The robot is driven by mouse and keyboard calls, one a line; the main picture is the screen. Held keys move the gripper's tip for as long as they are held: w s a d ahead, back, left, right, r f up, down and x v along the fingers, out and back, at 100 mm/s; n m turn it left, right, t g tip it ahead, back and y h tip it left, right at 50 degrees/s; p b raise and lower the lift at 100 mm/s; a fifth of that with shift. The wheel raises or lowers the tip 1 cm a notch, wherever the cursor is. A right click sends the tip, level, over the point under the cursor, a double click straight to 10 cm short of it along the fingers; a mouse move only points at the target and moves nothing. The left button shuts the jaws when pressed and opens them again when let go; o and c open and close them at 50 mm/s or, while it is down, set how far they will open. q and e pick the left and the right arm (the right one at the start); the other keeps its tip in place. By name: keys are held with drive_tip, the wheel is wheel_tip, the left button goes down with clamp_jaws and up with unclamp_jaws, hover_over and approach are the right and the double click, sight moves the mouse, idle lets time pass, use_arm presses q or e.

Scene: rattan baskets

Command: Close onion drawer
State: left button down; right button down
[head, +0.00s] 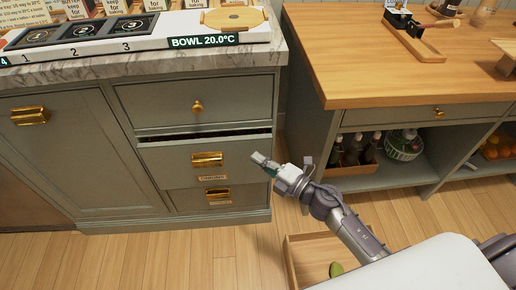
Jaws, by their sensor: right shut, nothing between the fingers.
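The middle drawer (170,168) of the grey-green cabinet is slightly open, with a dark gap along its top edge. It has a brass cup handle (207,160) and a small label below it, too small to read surely. My right gripper (262,163) is shut and empty at the right end of this drawer's front. I cannot tell whether its fingertips touch the front. My left gripper is not in view.
A shut drawer (145,103) is above, and a lower labelled drawer (190,199) below. A wooden-topped counter (370,78) with open shelves stands right. A wooden box (293,262) with a green item is on the floor. Floor before the cabinet is clear.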

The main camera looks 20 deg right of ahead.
sight(248, 143)
drive_tip(key=w, duration=0.2)
drive_tip(key=shift+w+d, duration=0.25)
drive_tip(key=shift+w, duration=0.1)
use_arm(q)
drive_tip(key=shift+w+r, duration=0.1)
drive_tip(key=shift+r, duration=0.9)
use_arm(e)
drive_tip(key=shift+w+d, duration=0.1)
drive_tip(key=shift+w, duration=0.55)
